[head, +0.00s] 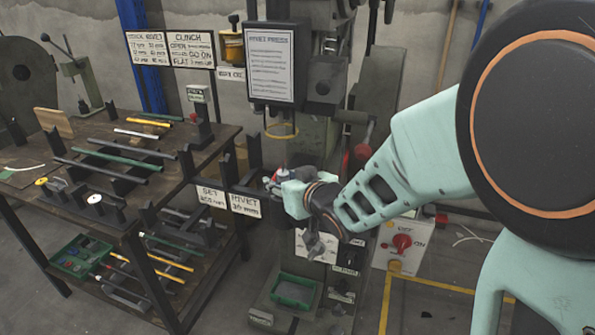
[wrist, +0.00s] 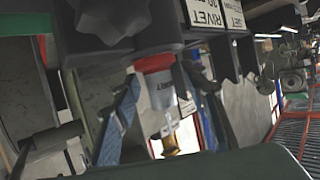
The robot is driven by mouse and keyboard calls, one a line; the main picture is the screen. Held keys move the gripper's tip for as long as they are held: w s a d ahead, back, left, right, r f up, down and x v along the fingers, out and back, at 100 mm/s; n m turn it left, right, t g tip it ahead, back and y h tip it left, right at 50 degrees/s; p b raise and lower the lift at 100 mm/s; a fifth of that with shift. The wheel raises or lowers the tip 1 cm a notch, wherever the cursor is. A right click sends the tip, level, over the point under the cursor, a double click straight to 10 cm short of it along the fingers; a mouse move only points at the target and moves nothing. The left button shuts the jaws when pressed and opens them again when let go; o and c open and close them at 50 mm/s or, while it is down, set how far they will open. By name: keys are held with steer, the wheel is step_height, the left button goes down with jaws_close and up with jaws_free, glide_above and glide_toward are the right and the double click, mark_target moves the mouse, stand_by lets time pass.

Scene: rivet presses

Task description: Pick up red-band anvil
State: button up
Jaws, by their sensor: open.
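The red-band anvil (wrist: 162,92) shows in the middle of the wrist view: a pale grey cylinder with a red band at one end and a brass-coloured tip at the other. Its red end meets a dark holder (wrist: 110,30). My gripper (wrist: 165,108) is open, with a blue-padded finger to the left of the anvil and a dark finger apparently to its right. I cannot tell whether either touches it. In the head view my gripper (head: 274,183) is beside the dark rack with the SET and RIVET labels, and largely hides the anvil.
The rivet press (head: 320,75) stands behind my gripper, with a green tray (head: 294,291) at its base. A workbench (head: 85,190) with rods and tools is at left. A red switch (head: 402,242) is at right. Floor at lower right is mostly clear.

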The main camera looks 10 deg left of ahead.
jaws_close()
steer(key=shift+r, duration=0.1)
stand_by(0.3)
